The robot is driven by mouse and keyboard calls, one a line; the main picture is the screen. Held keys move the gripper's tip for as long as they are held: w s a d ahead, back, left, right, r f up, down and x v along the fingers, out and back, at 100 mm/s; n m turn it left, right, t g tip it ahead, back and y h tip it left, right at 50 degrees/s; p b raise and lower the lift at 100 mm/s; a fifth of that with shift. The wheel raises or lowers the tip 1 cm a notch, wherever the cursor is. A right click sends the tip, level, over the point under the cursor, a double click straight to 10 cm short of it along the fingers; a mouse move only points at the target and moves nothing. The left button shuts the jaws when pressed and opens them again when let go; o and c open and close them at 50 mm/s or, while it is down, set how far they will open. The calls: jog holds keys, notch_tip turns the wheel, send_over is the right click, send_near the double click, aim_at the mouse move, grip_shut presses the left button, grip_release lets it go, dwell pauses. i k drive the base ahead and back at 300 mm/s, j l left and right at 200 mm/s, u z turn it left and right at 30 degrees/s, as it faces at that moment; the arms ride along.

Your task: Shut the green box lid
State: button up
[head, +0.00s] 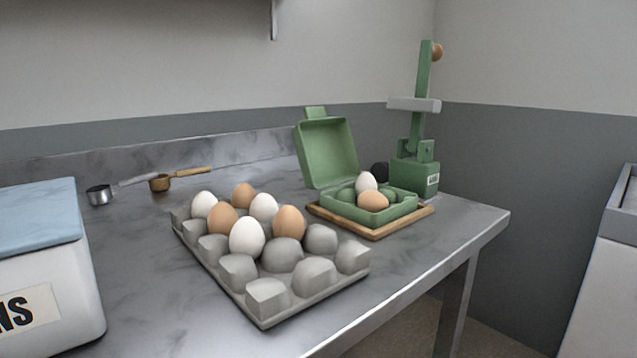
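The green box (389,215) sits on a wooden board near the table's right end. Its lid (328,152) stands open, tilted slightly back at the left rear of the base, with a tab at its top edge. Inside the base are a white egg (366,181) and a brown egg (372,201), with green rounded cups beside them. My gripper is not in view.
A grey egg tray (265,313) with several white and brown eggs stands in front. A green lever stand (415,174) is close behind the box. The table's right front edge is clear.

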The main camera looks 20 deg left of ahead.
aim_at(324, 146)
jog(key=u, duration=1)
jog(key=k+l, duration=0.15)
jog(key=k+z, duration=0.05)
